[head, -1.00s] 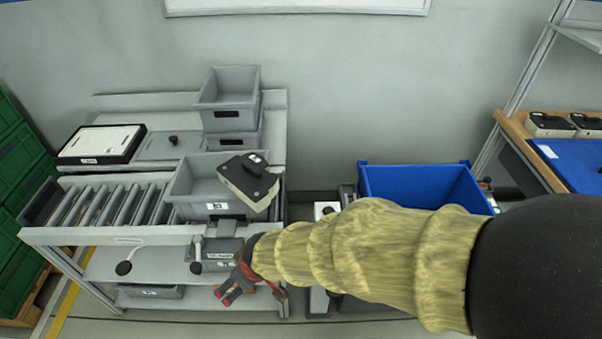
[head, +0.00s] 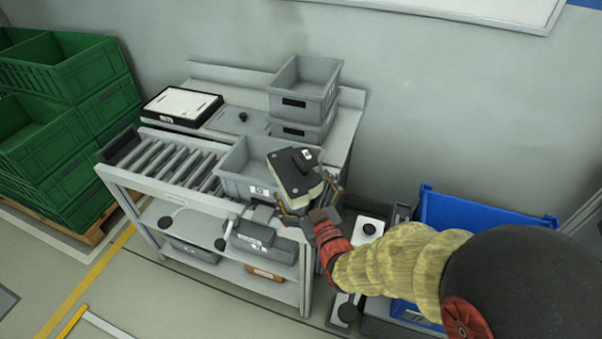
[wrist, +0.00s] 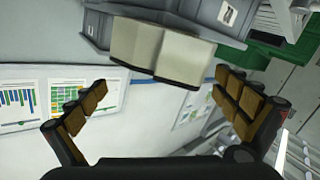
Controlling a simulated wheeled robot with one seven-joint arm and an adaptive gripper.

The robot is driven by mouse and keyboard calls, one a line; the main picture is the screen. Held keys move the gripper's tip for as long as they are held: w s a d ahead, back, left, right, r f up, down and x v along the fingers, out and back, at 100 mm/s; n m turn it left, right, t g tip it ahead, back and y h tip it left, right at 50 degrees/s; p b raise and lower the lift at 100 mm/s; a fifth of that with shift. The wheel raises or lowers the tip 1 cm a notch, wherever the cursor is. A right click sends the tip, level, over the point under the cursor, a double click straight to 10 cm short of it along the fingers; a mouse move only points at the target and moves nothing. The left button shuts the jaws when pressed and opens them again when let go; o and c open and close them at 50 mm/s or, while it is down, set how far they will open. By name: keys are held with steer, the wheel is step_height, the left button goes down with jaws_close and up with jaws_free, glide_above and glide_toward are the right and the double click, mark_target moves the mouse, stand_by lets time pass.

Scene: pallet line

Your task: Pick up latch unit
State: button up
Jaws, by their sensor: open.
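The latch unit (head: 293,172) is a cream block with a dark top and a black raised latch. In the head view it sits tilted at the right end of a grey bin (head: 238,185), partly over its rim. In the wrist view its cream side (wrist: 160,55) shows between and beyond the fingertips. My gripper (head: 312,200) is open, with one finger on either side of the unit's near end in the head view. In the wrist view the fingers (wrist: 160,90) are spread wide and no finger contact is visible.
The bin stands on a roller conveyor (head: 178,160). Stacked grey bins (head: 305,85) stand behind it. A blue crate (head: 480,212) is at the right, below my arm. Green crates (head: 65,65) are stacked at the left. The floor in front is mostly clear.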

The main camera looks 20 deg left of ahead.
mark_target(294, 173)
steer(key=x, duration=0.2)
steer(key=b+x, duration=0.1)
steer(key=x, duration=0.1)
steer(key=b+x, duration=0.1)
steer(key=x, duration=0.1)
steer(key=shift+a+f, duration=0.15)
steer(key=shift+f, duration=0.2)
steer(key=shift+w+a+r, duration=0.1)
steer(key=shift+w+a, duration=0.05)
steer(key=shift+w, duration=0.1)
steer(key=shift+c, duration=0.7)
steer(key=c, duration=2.1)
steer(key=shift+c, duration=1.1)
steer(key=shift+r, duration=0.15)
